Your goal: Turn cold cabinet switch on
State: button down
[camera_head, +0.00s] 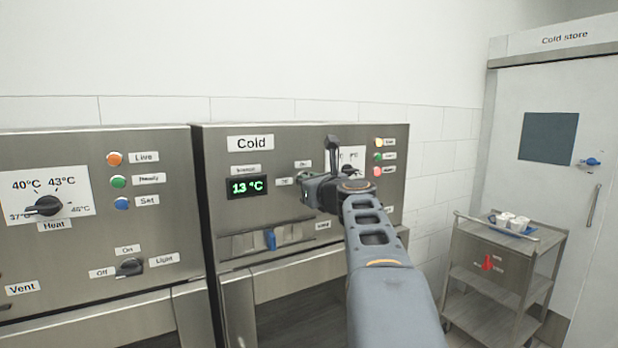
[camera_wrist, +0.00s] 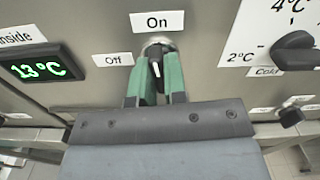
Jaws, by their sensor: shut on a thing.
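The Cold cabinet (camera_head: 222,150) stands in the middle of the head view. Its switch (camera_wrist: 155,51) is a small dark knob on a round metal base, under an "On" label (camera_wrist: 157,22) and right of an "Off" label (camera_wrist: 113,60) in the wrist view. The knob looks roughly upright, in line with "On"; its lower part is hidden between the fingers. My gripper (camera_wrist: 157,75) is shut on the knob with its green fingers on either side. In the head view my gripper (camera_head: 308,184) is against the panel and covers the switch.
A 13 °C display (camera_head: 247,187) is left of the switch, and a temperature dial (camera_wrist: 294,51) is to its right. The Heat cabinet (camera_head: 70,150) adjoins on the left. A trolley (camera_head: 500,260) stands right, before the cold store door.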

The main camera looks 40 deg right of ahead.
jog(key=shift+m, duration=0.6)
jog(key=shift+p, duration=0.35)
jog(key=c, duration=1.2)
grip_release()
jog(key=shift+o, duration=0.2)
jog(key=s+a+b, duration=0.2)
jog(key=s+b, duration=0.1)
jog(key=s, duration=1)
jog(key=shift+s, duration=0.35)
